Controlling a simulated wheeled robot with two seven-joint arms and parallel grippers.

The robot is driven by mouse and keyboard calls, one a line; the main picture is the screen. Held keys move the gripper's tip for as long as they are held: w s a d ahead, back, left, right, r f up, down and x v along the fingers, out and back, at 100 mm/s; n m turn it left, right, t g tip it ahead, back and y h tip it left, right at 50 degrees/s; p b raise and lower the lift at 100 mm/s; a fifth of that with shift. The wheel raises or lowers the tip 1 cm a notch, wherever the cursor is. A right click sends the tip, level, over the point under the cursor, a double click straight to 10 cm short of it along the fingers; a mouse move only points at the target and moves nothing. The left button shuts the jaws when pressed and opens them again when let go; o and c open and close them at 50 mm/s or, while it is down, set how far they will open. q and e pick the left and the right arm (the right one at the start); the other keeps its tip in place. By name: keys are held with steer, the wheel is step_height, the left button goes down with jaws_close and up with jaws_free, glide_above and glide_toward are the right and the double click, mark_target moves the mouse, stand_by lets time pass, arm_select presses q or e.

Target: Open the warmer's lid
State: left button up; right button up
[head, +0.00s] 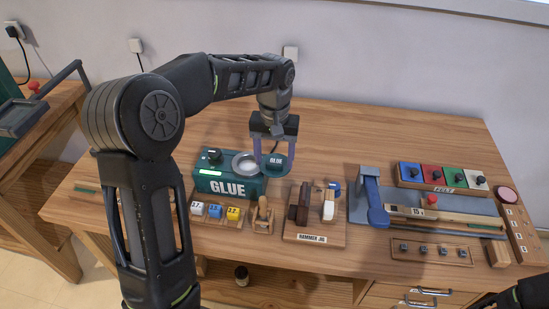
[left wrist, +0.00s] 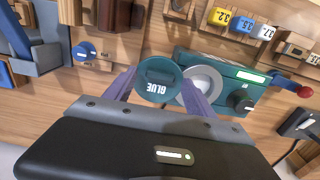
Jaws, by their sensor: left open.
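The glue warmer (head: 228,186) is a teal box marked GLUE with a dark knob on top. Its round pale well (head: 246,165) looks uncovered, and it also shows in the left wrist view (left wrist: 205,86). A round teal piece marked GLUE (head: 276,161) is right of the well; I cannot tell whether it is the lid or a separate pot. It also shows in the left wrist view (left wrist: 157,80). My left gripper (head: 274,166) is open, with its purple fingers on either side of this piece. I cannot tell whether they touch it.
Numbered blocks (head: 215,211) and a hammer jig (head: 314,238) lie in front of the warmer and the teal piece. A felt tray (head: 445,176) and a long blue-grey fixture (head: 370,200) are to the right. The bench's back middle is clear.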

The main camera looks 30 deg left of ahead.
mark_target(275, 163)
arm_select(q)
step_height(275, 163, up, 7)
steer(key=shift+r, duration=0.15)
stand_by(0.6)
